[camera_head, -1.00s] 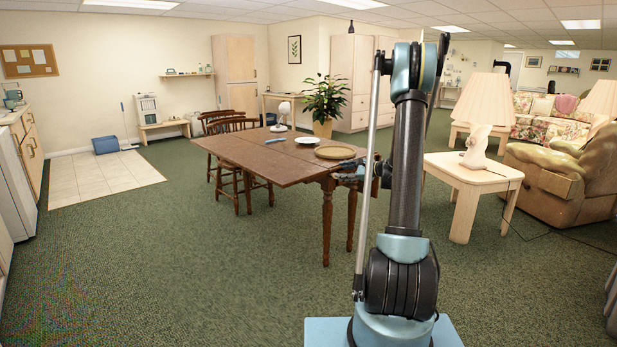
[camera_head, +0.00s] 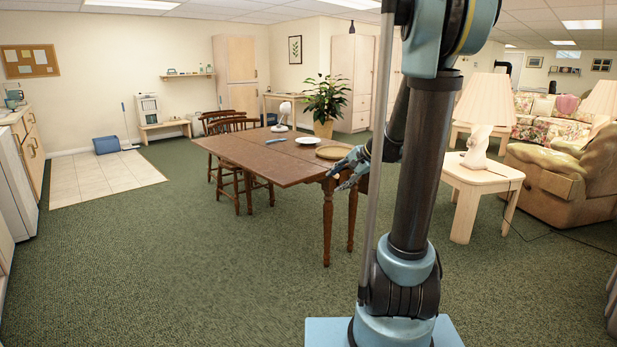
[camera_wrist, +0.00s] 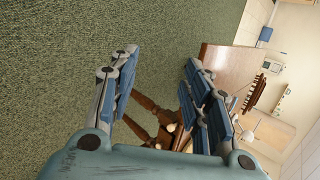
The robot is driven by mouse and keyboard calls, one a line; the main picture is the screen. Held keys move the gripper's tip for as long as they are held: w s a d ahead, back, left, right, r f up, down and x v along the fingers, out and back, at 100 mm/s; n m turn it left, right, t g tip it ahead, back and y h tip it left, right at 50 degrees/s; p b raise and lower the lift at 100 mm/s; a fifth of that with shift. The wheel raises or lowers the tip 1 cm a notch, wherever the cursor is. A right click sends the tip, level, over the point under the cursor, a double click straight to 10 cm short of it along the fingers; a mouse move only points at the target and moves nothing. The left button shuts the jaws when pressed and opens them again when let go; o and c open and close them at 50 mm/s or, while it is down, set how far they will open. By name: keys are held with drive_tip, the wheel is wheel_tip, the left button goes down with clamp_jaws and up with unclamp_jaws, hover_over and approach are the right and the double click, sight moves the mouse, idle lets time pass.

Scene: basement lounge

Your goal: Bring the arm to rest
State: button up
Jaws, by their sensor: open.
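My gripper (camera_head: 347,168) shows in the head view in front of the near right corner of the wooden table (camera_head: 262,160), partly overlapping it. In the wrist view my gripper (camera_wrist: 160,100) is open, its two blue-padded fingers wide apart with nothing between them but carpet and table legs further off. The table also shows in the wrist view (camera_wrist: 218,58), turned on its side. My arm rises from the base and bends toward the table.
On the table are a round woven tray (camera_head: 336,152), a white plate (camera_head: 308,140) and a blue item (camera_head: 276,141). A side table (camera_head: 481,177) with a lamp (camera_head: 478,155) and an armchair (camera_head: 556,180) stand right. Carpet (camera_head: 180,270) at front left is clear.

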drive_tip(key=s+d+f+n+g+h, duration=0.1)
drive_tip(key=s+d+f+n+h, duration=0.1)
drive_tip(key=s, duration=0.8)
drive_tip(key=s+d+f+n+g+h, duration=0.1)
drive_tip(key=s+d+f+n+h, duration=0.1)
drive_tip(key=s, duration=0.9)
drive_tip(key=s+d+f+n+g+h, duration=0.1)
drive_tip(key=s+d+f+n+h, duration=0.2)
drive_tip(key=s, duration=0.8)
wheel_tip(320, 180, down, 2)
drive_tip(key=d+n, duration=0.1)
drive_tip(key=n, duration=0.1)
drive_tip(key=shift+n, duration=0.4)
drive_tip(key=shift+w+f, duration=0.1)
drive_tip(key=shift+w+f, duration=0.2)
drive_tip(key=shift+w, duration=0.25)
